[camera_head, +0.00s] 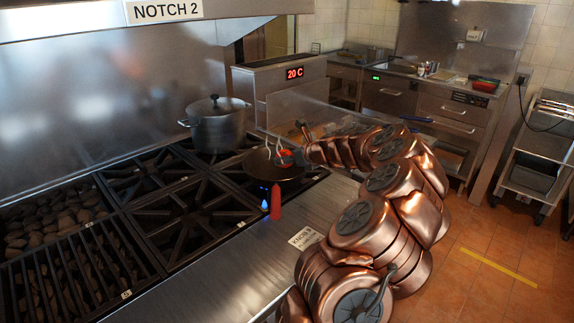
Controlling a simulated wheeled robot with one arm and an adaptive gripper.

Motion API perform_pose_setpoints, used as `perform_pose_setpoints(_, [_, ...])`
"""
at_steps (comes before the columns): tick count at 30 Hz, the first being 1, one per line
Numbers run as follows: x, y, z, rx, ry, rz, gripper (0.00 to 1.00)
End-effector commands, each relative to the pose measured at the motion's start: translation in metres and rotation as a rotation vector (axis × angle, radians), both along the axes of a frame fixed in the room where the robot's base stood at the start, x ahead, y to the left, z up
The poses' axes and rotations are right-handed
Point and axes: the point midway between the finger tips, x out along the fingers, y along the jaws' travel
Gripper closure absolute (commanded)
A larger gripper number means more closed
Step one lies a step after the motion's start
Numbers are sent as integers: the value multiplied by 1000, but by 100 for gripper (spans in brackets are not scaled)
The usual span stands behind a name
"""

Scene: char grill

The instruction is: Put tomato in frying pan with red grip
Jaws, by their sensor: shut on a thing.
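My gripper (279,150) is above the pan, reaching in from the right. It is shut on the red tomato (285,158), which shows small between the fingers. I cannot tell how high the tomato is above the pan's surface. The fingers and wrist partly hide the tomato and the pan's right side.
A lidded steel pot (216,127) stands left of the pan, at the back. Empty burner grates (190,218) and a char grill (60,265) lie left. A steel ledge (235,265) runs along the front. A counter (420,95) stands behind my arm.

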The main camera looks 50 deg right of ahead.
Motion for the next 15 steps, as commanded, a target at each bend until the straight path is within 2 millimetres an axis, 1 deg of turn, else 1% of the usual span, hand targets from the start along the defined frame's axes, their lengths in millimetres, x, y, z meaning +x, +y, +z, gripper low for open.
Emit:
perform_pose_setpoints(3, [1, 0, -17, 2, 0, 0, 78])
perform_pose_setpoints(6, [0, 0, -24, 1, 0, -2, 78])
perform_pose_setpoints(15, [0, 0, -25, -1, -1, -1, 78])
